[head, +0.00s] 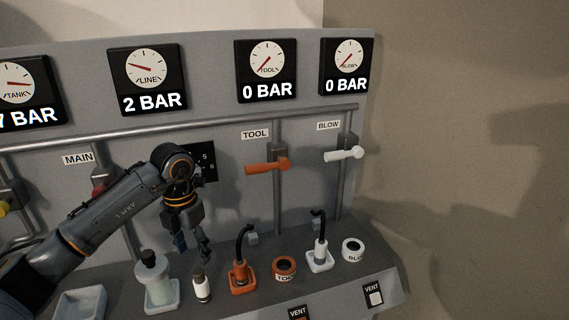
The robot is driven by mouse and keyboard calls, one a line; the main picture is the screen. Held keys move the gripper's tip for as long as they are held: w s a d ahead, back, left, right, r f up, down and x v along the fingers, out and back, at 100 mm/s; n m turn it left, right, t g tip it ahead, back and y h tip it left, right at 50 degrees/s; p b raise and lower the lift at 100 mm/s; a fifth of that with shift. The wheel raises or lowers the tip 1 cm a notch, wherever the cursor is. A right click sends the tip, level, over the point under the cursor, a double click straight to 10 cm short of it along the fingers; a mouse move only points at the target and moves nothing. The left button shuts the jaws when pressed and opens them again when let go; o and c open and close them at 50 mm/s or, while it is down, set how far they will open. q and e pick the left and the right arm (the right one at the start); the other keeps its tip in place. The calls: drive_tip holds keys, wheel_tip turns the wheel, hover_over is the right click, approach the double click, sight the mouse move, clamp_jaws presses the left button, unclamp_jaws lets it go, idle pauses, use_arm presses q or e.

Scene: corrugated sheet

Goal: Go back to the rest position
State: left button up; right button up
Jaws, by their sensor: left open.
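My left arm comes in from the left, and my left gripper (192,246) points down in front of the panel. Its fingers are apart and I see nothing between them. It is above the shelf, close over a small white bottle with a dark band (201,285); I cannot tell whether they touch. Just left of it stands a pale jar with a black top (157,281) in a light tray. My right gripper is out of the picture.
The grey panel has several gauges, an orange TOOL lever (266,166) and a white BLOW lever (344,154). The shelf holds an orange hose fitting (240,271), an orange ring (285,267), a white fitting (320,255), a white ring (353,250) and an empty tray (80,304).

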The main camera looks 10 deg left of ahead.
use_arm(q)
drive_tip(key=s+d+f+m+t+h, duration=0.15)
drive_tip(key=d+h, duration=0.75)
drive_tip(key=d, duration=1.3)
drive_tip(key=s+d+r+n+t+h, duration=0.1)
drive_tip(key=d+r+n+t+h, duration=0.5)
drive_tip(key=d+r+h, duration=0.5)
drive_tip(key=w+a+n+t+y, duration=0.3)
drive_tip(key=a+n+t+y, duration=1.05)
drive_tip(key=n, duration=0.65)
drive_tip(key=s+a+f+n+g+y, duration=0.3)
drive_tip(key=a+f+n+y, duration=0.15)
drive_tip(key=f, duration=0.25)
drive_tip(key=s+a+f+n+g+y, duration=0.25)
drive_tip(key=a+f+n+g, duration=0.2)
drive_tip(key=f, duration=0.35)
drive_tip(key=s+d+f+n+g, duration=0.1)
drive_tip(key=s+f+n+g, duration=0.1)
drive_tip(key=s+f+g, duration=0.65)
drive_tip(key=s+d+f+n+g, duration=0.15)
drive_tip(key=s+f, duration=0.35)
drive_tip(key=s, duration=0.8)
wheel_tip(320, 180, down, 26)
drive_tip(key=a+g, duration=0.1)
drive_tip(key=s+a+f+g, duration=0.1)
drive_tip(key=s+a+f, duration=0.2)
drive_tip(key=s+f, duration=1.3)
drive_tip(key=shift+s+m, duration=0.3)
drive_tip(key=shift+s, duration=0.55)
